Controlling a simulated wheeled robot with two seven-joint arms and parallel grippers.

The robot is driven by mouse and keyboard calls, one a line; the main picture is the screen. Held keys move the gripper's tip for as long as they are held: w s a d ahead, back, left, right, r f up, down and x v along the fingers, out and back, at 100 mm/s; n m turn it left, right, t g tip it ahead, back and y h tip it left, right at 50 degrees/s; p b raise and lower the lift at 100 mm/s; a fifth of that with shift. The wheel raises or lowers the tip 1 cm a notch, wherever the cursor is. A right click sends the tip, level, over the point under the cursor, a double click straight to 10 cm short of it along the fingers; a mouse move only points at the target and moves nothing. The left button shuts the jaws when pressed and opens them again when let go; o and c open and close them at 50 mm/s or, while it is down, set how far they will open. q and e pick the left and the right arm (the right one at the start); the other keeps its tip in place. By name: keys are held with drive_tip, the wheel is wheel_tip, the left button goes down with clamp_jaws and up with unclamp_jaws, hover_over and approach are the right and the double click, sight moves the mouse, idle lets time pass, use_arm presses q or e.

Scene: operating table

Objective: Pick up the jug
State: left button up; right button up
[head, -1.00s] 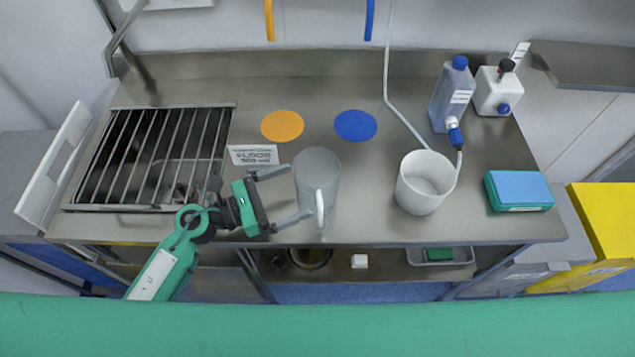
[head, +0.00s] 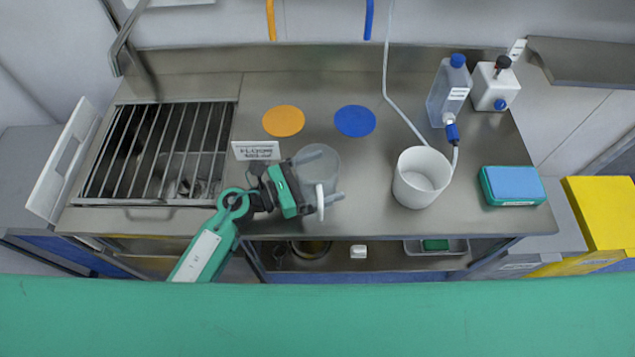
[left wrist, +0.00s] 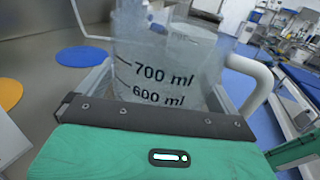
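The jug (head: 319,174) is a translucent grey measuring jug with a white handle, upright near the front middle of the worktop. In the left wrist view the jug (left wrist: 165,60) fills the middle, showing "700 ml" and "600 ml" marks, with its handle at the right. My left gripper (head: 324,177) is around the jug from the left, one finger on its far side and one on its near side by the handle. The fingers look spread wide, still open; whether they touch the jug is hard to tell. My right gripper is not in view.
A white cup-like container (head: 421,178) with a tube stands right of the jug. Bottles (head: 449,92) stand behind it, and a blue-topped box (head: 513,186) lies at the right. A small sign (head: 256,151) stands behind my gripper. A grated sink (head: 160,150) is at the left.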

use_arm(q)
drive_tip(key=c, duration=0.8)
drive_tip(key=shift+c, duration=0.2)
drive_tip(key=shift+r, duration=0.1)
